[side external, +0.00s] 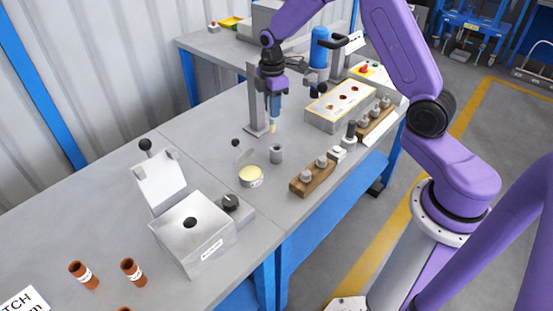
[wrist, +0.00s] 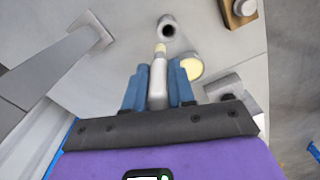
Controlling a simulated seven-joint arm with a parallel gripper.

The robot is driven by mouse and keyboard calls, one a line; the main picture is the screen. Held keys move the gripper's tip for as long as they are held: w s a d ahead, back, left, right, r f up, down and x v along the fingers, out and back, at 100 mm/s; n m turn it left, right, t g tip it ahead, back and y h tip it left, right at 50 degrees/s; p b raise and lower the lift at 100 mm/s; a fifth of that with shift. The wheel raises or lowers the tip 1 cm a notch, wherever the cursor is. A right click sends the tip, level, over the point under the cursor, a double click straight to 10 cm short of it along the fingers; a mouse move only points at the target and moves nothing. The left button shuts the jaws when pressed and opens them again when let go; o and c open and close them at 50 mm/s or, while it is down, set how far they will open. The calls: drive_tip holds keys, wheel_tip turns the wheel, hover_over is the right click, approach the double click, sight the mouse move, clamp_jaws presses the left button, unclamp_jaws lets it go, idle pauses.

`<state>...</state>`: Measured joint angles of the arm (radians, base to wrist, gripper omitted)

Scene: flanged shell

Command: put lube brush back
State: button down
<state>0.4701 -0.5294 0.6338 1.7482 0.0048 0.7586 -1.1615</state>
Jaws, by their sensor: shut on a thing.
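My gripper (side external: 274,108) points down above the bench, its blue fingers shut on the lube brush (side external: 273,128). The brush hangs roughly upright with its pale tip below the fingers. In the wrist view the grey brush handle (wrist: 158,88) lies between the fingers (wrist: 158,76), and the tip points toward a grey cup (wrist: 167,27). The cup (side external: 276,153) stands upright on the bench below the brush, apart from it; its dark opening looks empty. A tin with yellowish contents (side external: 251,175) sits beside the cup, and the fingers partly hide it in the wrist view (wrist: 190,68).
A metal post (side external: 257,100) stands close behind my gripper. A wooden block with metal parts (side external: 314,177) lies right of the cup. A box with holes (side external: 340,105) stands farther back. A metal housing with an open lid (side external: 192,230) stands at front left.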

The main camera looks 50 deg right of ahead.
drive_tip(key=shift+m, duration=0.3)
drive_tip(key=shift+s+f, duration=0.3)
drive_tip(key=shift+f, duration=1.35)
drive_tip(key=shift+s+f, duration=0.25)
drive_tip(key=shift+f, duration=1.4)
drive_tip(key=shift+s+f, duration=0.3)
drive_tip(key=shift+f, duration=1.35)
drive_tip(key=shift+f, duration=0.15)
drive_tip(key=c, duration=0.9)
unclamp_jaws()
drive_tip(key=shift+c, duration=0.2)
